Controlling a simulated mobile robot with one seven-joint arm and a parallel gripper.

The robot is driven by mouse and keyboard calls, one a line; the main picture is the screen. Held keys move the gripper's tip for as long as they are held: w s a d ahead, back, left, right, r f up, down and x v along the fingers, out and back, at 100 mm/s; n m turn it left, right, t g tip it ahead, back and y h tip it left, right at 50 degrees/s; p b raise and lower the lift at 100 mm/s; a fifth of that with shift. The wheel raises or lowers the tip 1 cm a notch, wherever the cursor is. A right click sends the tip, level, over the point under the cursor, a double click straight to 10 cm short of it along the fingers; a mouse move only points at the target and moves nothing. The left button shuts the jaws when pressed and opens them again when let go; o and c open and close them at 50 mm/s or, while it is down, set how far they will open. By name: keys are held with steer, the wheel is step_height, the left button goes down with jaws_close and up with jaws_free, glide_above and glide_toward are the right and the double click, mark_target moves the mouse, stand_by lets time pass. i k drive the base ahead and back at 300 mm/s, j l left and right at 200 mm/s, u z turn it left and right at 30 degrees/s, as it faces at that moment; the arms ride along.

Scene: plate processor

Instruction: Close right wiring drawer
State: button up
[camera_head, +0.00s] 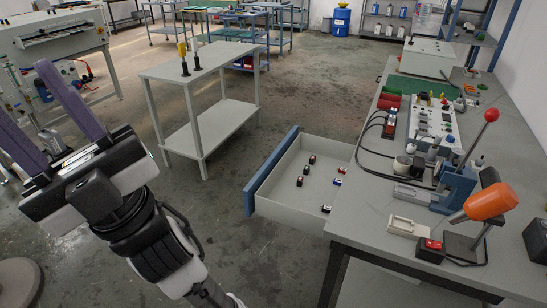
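The open drawer (286,202) is pulled out from the left side of the workbench (380,225). It has a grey body and a blue front panel (270,171). Several small black, red and blue parts lie inside it. My gripper (20,95) is at the far left, with its two purple fingers spread apart and nothing visible between them. It is well apart from the drawer front, with open floor between in the picture. The fingertip of the nearer finger is at the picture edge.
The workbench carries a blue press with a red knob (491,115), an orange-handled tool (490,202), a red switch box (430,250) and cables. A grey two-shelf table (200,70) stands behind the drawer. The floor left of the drawer front is clear.

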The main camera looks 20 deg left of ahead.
mark_target(274, 193)
steer(key=i+j+z, duration=0.15)
steer(key=j, duration=0.6)
steer(key=i+j+z, duration=0.15)
steer(key=j, duration=0.6)
steer(key=i+j+z, duration=0.15)
steer(key=j, duration=0.65)
steer(key=i+j+z, duration=0.1)
steer(key=j, duration=0.65)
steer(key=i+j+u, duration=0.1)
steer(key=j+u, duration=0.3)
